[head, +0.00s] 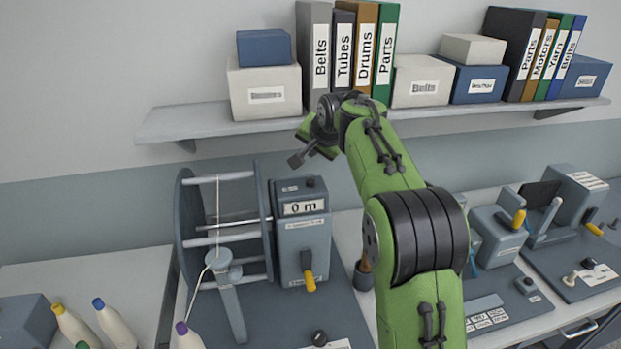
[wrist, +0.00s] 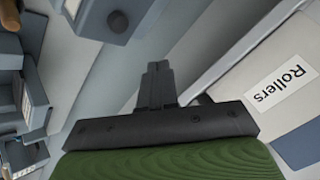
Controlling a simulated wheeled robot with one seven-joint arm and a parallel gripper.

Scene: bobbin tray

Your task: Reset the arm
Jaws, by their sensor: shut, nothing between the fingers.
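My green arm rises through the middle of the head view and bends left at its top. My gripper (head: 296,160) is small there, in front of the wall below the shelf and above the grey counter box. In the wrist view my gripper (wrist: 158,68) shows its dark fingers together, shut, with nothing between them. Nothing touches the fingertips in either view.
A shelf (head: 200,123) with binders and boxes runs behind my arm. Below stand a reel (head: 190,225) and a grey counter box (head: 302,235). Cone bobbins (head: 115,325) stand at the lower left. Grey machines (head: 495,235) stand at the right. A box labelled Rollers (wrist: 240,75) is near my gripper.

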